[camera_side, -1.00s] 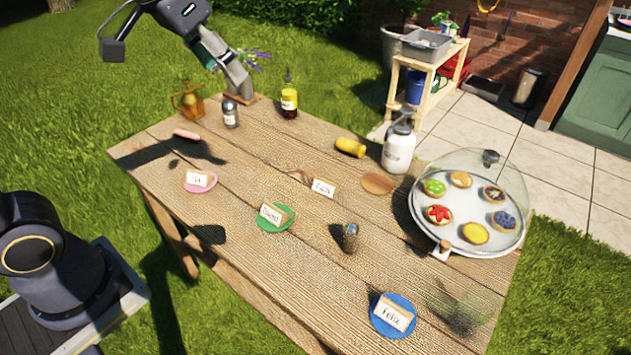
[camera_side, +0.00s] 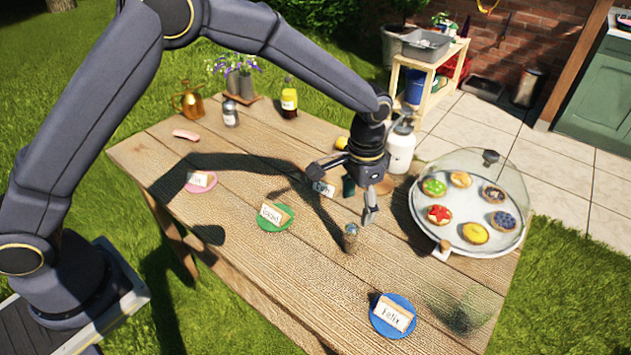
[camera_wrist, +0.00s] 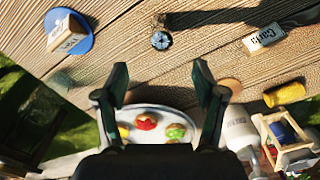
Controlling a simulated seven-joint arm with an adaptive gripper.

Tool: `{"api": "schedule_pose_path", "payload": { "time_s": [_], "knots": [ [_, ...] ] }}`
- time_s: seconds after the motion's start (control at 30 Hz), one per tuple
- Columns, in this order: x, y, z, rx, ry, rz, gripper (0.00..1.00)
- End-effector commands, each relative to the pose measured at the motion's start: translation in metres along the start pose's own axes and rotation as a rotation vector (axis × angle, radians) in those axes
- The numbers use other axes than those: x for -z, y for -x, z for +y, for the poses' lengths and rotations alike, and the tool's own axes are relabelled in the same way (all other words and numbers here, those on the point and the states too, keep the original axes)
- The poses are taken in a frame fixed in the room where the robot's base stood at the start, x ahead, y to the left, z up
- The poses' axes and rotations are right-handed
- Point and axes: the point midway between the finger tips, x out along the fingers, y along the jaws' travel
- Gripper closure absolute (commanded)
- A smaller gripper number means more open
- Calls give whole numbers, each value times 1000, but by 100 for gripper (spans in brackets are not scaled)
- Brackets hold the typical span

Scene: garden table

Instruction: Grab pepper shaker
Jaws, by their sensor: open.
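A small shaker (camera_side: 351,239) with a metallic cap, which looks like the pepper shaker, stands upright on the wooden table (camera_side: 260,270). In the wrist view, the shaker (camera_wrist: 160,41) shows nearly from above, beyond the fingertips and centred between them. My gripper (camera_side: 361,203) is open and empty. It hangs above the table, just above the shaker and slightly to its right in the side view. In the wrist view, my gripper (camera_wrist: 160,75) has both fingers spread apart, neither touching the shaker. A second, labelled shaker (camera_side: 230,114) stands at the back left.
A domed tray of tarts (camera_side: 491,249) stands right of my gripper. A blue plate (camera_side: 381,326), a green plate (camera_side: 279,226) and a white pump bottle (camera_side: 400,150) are around. A clear glass object (camera_side: 462,310) stands front right. Wood around the shaker is bare.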

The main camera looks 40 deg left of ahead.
Motion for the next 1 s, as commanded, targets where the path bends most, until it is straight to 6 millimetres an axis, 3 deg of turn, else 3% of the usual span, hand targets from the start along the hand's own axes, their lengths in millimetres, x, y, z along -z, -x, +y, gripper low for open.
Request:
{"api": "schedule_pose_path", "payload": {
  "time_s": [0.1,0.2,0.47,0.7,1.0],
  "knots": [
    [-1,-29,0,0,0,-4,30],
    [-1,-45,0,0,1,-3,30],
    [-1,-67,-1,1,1,-2,30],
    [-2,-103,-3,1,1,-1,30],
    [-1,-110,-3,1,1,1,30]
  ]
}}
